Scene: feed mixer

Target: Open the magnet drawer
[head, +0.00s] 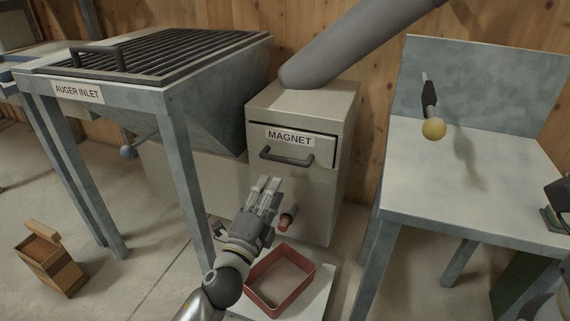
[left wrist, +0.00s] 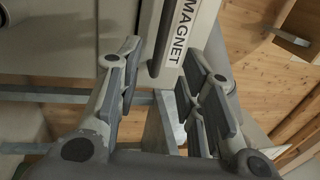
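The magnet drawer (head: 320,152) is in the upper front of the grey cabinet, with a MAGNET label and a dark bar handle (head: 287,158). A dark gap shows along its top edge; the front looks shut or nearly so. My left gripper (head: 266,186) is below and a little left of the handle, apart from it in the head view. In the left wrist view its fingers (left wrist: 163,85) are spread and empty. The handle (left wrist: 159,45) and drawer label (left wrist: 183,28) show beyond and between them. My right gripper is not clearly in view.
A grey pipe (head: 350,45) meets the cabinet top. A wooden box (head: 48,268) is lower left.

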